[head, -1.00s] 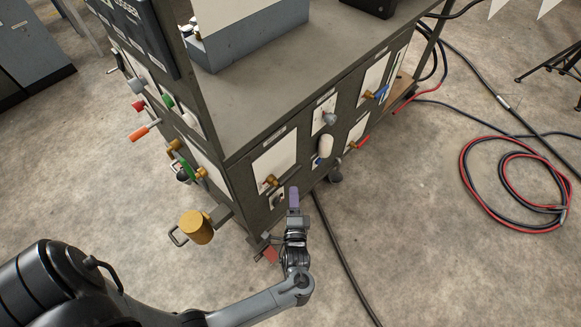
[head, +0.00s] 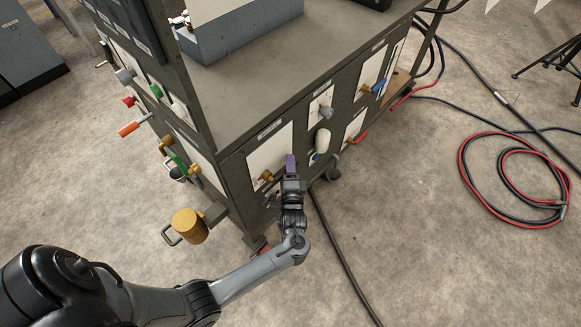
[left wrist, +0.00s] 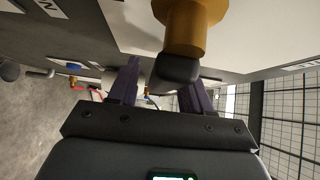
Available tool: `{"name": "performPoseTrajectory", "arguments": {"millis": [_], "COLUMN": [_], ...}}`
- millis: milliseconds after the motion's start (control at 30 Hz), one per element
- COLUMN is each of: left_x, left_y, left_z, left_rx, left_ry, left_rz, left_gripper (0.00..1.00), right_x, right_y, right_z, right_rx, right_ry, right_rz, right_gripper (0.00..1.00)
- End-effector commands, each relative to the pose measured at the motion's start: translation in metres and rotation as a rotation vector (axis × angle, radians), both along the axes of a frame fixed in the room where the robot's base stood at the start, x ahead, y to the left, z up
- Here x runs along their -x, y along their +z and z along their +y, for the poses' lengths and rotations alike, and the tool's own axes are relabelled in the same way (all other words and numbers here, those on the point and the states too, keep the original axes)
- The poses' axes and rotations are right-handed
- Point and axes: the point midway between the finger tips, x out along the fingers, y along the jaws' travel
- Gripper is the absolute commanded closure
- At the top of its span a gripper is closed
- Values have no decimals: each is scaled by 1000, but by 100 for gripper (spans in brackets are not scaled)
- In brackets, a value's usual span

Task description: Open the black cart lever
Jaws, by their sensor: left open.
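The black lever (left wrist: 178,68) shows in the left wrist view as a dark rounded end on a brass valve body (left wrist: 188,28). In the head view the brass valve (head: 266,176) is on the cart's front panel, just left of my left gripper (head: 291,165); I cannot make out the lever clearly there. My left gripper's two purple fingers are open in the left wrist view (left wrist: 162,85). The lever end appears between them, closer to the right finger; I cannot tell whether they touch. My right gripper is not in view.
The dark cart (head: 240,160) carries several other handles, including a white one (head: 323,141), a blue one (head: 378,86) and a red one (head: 360,137). A yellow cylinder (head: 189,226) juts from its left corner. A cable coil (head: 515,180) lies on the floor at right.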

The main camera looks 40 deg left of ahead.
Motion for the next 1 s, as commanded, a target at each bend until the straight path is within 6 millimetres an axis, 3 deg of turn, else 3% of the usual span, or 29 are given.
{"name": "performPoseTrajectory", "arguments": {"millis": [167, 500, 1000], "left_x": [0, 0, 0], "left_y": [0, 0, 3], "left_z": [0, 0, 10], "left_rx": [0, 1, 0], "left_ry": [0, 0, 0], "left_rz": [0, 1, -50], "left_gripper": [51, 100, 100], "right_x": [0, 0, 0], "right_y": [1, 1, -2], "right_z": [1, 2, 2], "right_rx": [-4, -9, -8], "right_ry": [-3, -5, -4], "right_rz": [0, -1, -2], "right_gripper": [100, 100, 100]}}
